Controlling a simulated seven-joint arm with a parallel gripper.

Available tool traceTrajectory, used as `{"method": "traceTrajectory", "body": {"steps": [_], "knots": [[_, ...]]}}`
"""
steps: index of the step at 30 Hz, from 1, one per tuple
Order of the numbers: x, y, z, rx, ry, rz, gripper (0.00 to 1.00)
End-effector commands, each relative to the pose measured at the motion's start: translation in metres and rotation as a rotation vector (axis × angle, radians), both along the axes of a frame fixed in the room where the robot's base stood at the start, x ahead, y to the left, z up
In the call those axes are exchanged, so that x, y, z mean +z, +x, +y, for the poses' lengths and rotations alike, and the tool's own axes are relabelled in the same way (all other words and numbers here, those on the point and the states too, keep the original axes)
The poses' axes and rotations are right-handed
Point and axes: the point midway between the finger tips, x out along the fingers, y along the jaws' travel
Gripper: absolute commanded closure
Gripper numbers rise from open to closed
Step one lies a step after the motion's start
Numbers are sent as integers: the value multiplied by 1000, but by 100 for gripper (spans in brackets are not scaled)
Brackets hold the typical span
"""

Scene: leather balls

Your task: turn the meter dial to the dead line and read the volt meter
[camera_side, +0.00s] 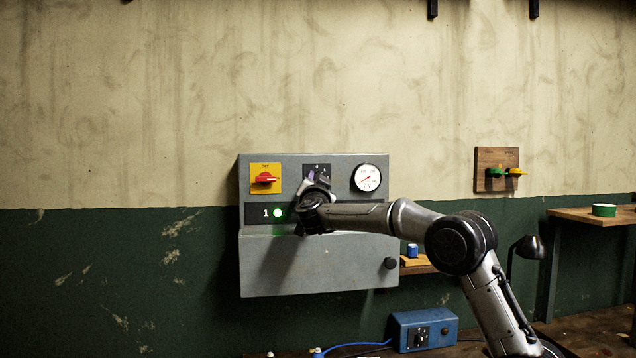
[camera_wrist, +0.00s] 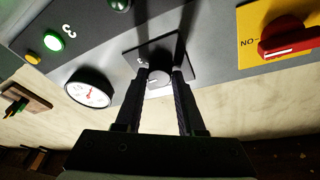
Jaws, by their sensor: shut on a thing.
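The meter dial, a round knob (camera_wrist: 158,80) on a black square plate (camera_wrist: 183,48), is between the fingers of my gripper (camera_wrist: 158,72) in the wrist view. My gripper is shut on it. In the side view my gripper (camera_side: 312,187) covers most of that plate (camera_side: 317,169), so the dial's pointer setting cannot be read there. The volt meter (camera_side: 368,178) is a round white gauge right of the dial. Its red needle slants to the lower left; its numbers are too small to read. It also shows in the wrist view (camera_wrist: 88,89).
The grey panel (camera_side: 315,270) has a red switch (camera_side: 265,178) on a yellow plate marked OFF. Lamp 1 (camera_side: 277,213) glows green; lamp 3 (camera_wrist: 54,42) glows too. A blue box (camera_side: 424,331) stands below. A wooden board (camera_side: 496,157) with green and yellow handles hangs right.

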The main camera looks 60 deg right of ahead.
Motion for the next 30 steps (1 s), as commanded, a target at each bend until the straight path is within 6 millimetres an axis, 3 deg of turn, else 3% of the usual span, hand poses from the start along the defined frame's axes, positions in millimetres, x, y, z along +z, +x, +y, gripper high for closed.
{"method": "traceTrajectory", "body": {"steps": [20,21,25,30], "knots": [[-2,1,-1,-1,44,-39,100],[-2,1,-1,-1,44,-39,56],[-1,1,0,-1,43,-40,33],[0,0,0,0,43,-41,32]]}}
